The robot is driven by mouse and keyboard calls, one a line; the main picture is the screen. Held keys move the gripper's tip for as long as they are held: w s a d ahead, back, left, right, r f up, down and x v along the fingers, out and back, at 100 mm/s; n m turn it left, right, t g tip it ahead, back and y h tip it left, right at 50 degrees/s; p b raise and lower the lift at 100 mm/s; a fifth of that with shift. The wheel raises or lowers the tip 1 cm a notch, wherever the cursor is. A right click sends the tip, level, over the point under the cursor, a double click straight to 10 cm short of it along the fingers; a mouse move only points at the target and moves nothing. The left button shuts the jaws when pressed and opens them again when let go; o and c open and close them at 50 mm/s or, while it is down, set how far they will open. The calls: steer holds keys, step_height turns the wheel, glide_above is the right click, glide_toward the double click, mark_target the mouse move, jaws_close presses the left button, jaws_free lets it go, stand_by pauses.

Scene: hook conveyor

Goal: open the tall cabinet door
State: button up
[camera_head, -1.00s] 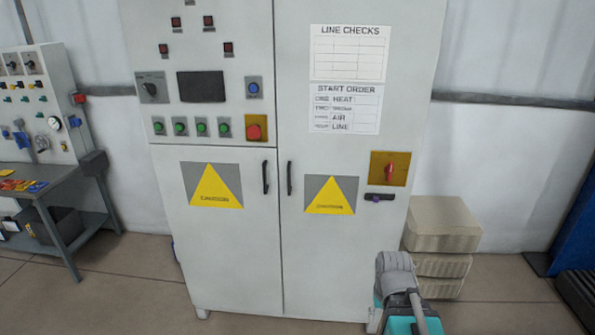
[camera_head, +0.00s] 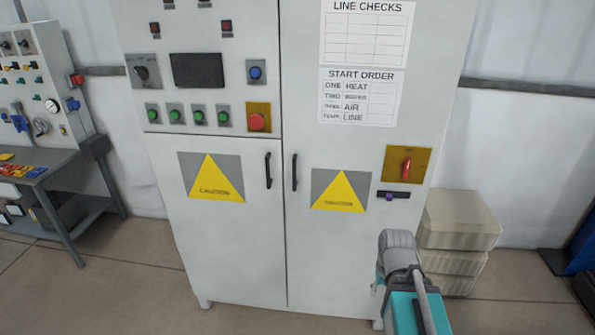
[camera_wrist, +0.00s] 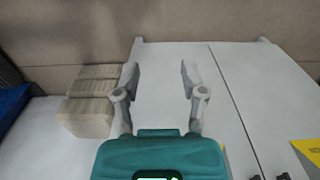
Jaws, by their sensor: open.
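The tall cabinet door (camera_head: 330,250) is the right-hand door of the white cabinet and looks closed. Its black vertical handle (camera_head: 294,172) is near the seam, left of a yellow caution sign (camera_head: 340,191). A red switch (camera_head: 406,164) on a yellow plate sits at the door's right. In the wrist view the scene appears inverted, and the tall door (camera_wrist: 222,115) lies behind my gripper (camera_wrist: 158,82). The gripper's two grey fingers are spread apart with nothing between them. The handles show only at the lower edge there, well off the fingers.
The shorter left door (camera_head: 225,245) has its own black handle (camera_head: 268,170), close to the seam. Stacked beige blocks (camera_head: 458,230) stand right of the cabinet. A workbench (camera_head: 45,170) stands at the left. The floor in front of the cabinet's left side is clear.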

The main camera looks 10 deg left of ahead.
stand_by(0.3)
steer(key=w+a+n+t+h+b, duration=0.1)
steer(key=w+n+t+h+b, duration=0.25)
steer(key=w+n, duration=0.6)
steer(key=n+t+y+b, duration=0.4)
steer(key=n+t, duration=1.1)
steer(key=n, duration=1.1)
glide_toward(294, 173)
steer(key=s+b, duration=0.1)
steer(key=s, duration=0.2)
steer(key=shift+a+r+g+h, duration=0.25)
steer(key=shift+a+h, duration=0.1)
steer(key=shift+h, duration=0.1)
steer(key=shift+w, duration=0.1)
steer(key=w, duration=1.3)
steer(key=shift+w+d, duration=0.2)
steer(key=shift+w, duration=0.1)
